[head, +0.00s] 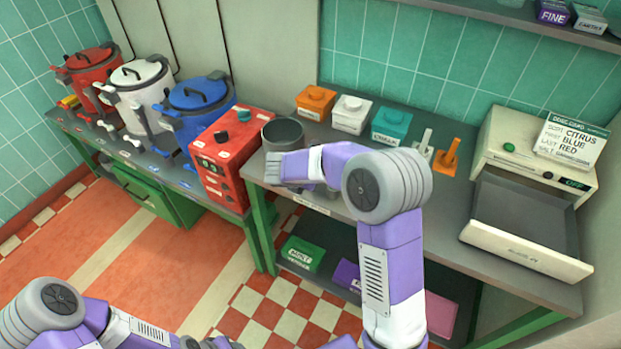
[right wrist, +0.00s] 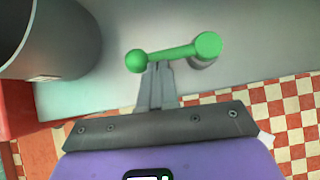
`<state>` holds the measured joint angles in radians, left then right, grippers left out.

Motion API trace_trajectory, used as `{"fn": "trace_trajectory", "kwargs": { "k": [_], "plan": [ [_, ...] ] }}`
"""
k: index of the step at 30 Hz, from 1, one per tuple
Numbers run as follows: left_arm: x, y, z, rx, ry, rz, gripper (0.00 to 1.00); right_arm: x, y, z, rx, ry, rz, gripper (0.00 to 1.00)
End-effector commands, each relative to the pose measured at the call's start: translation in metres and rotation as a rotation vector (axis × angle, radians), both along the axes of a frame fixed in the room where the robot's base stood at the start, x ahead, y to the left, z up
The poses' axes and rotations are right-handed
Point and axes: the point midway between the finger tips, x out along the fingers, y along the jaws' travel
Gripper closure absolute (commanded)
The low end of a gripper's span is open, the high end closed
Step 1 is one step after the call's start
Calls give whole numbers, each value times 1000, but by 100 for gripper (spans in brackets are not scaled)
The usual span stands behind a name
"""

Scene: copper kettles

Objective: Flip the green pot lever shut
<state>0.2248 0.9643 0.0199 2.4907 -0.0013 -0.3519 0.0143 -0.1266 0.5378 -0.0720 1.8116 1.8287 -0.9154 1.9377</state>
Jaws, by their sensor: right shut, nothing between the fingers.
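The green lever (right wrist: 175,53) shows in the right wrist view, with a ball knob at its left end and a round pivot on a grey stub at its right end. It lies nearly level in that picture, rising slightly to the right. My right gripper (right wrist: 156,68) is shut and empty, its tips at the near side of the lever close to the knob; I cannot tell whether they touch. In the head view my right gripper (head: 273,167) is at the counter's front edge below the grey pot (head: 283,135), and the lever is hidden there. My left gripper is out of view.
The grey pot (right wrist: 52,38) is left of the lever in the right wrist view. A red control box (head: 222,155) stands left of my right gripper. Orange, white and teal boxes (head: 392,125) line the counter's back. An open drawer (head: 525,245) juts out at right.

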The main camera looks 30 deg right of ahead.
Motion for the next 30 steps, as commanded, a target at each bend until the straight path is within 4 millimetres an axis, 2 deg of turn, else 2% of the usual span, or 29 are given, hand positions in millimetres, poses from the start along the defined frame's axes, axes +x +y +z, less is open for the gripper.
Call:
{"fn": "trace_trajectory", "kwargs": {
  "k": [5,8,18,24,30],
  "plan": [
    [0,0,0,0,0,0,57,-6,15,4,2,-2,5,100],
    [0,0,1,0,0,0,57,-13,32,8,1,-2,7,100],
    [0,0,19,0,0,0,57,-42,71,66,1,-3,5,100],
    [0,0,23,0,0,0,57,-50,82,83,1,-1,3,100],
    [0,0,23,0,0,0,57,-53,85,85,0,0,2,100]
  ]
}}
